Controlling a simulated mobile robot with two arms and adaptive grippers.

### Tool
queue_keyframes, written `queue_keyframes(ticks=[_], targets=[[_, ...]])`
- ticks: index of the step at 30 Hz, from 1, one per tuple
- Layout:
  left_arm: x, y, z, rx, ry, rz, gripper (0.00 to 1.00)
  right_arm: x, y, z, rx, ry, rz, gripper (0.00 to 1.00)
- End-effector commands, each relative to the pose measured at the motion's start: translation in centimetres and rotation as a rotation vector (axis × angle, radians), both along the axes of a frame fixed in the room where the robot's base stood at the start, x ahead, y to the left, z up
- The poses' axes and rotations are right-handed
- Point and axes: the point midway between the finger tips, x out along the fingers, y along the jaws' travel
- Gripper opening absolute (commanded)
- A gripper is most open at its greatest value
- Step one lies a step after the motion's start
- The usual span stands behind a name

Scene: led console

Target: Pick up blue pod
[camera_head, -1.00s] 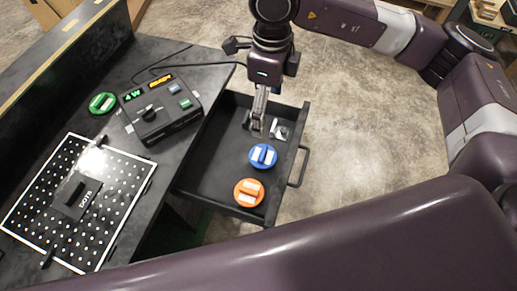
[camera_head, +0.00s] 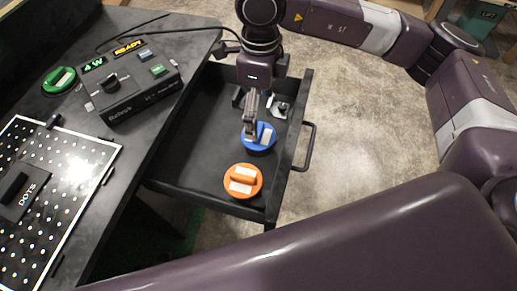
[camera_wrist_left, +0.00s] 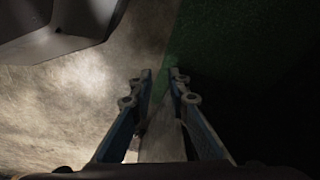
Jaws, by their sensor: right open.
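The blue pod (camera_head: 264,143), a round disc with a raised bar and a white label, lies in the pulled-out black drawer (camera_head: 190,150). My right gripper (camera_head: 252,130) points down over it in the head view, its fingers open and covering the pod's upper left part. I cannot tell whether the fingers touch the pod. My left gripper (camera_wrist_left: 162,78) shows only in the left wrist view, with its fingers apart and nothing between them.
An orange pod (camera_head: 242,181) lies in the drawer nearer the front. The drawer handle (camera_head: 308,146) sticks out to the right. On the desk are a console (camera_head: 130,88), a green pod (camera_head: 59,79) and a dotted board (camera_head: 75,160).

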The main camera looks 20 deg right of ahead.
Motion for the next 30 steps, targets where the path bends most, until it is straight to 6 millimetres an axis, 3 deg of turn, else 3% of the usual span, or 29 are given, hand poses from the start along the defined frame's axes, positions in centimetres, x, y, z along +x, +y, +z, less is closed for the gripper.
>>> queue_keyframes(ticks=[14, 21, 30], targets=[[0.7, -0.1, 1.3, -0.001, -0.01, 0.002, 0.16, 0.0, 0.1, -4.2, 0.0, 0.002, -0.001, 0.86], [1.1, -0.1, 2.1, -0.001, -0.016, 0.002, 0.16, 0.1, 0.2, -7.8, 0.0, 0.002, 0.0, 0.86], [1.1, -0.2, 2.5, -0.002, -0.016, 0.003, 0.16, 0.2, 0.2, -8.3, 0.0, 0.0, 0.0, 0.82]])
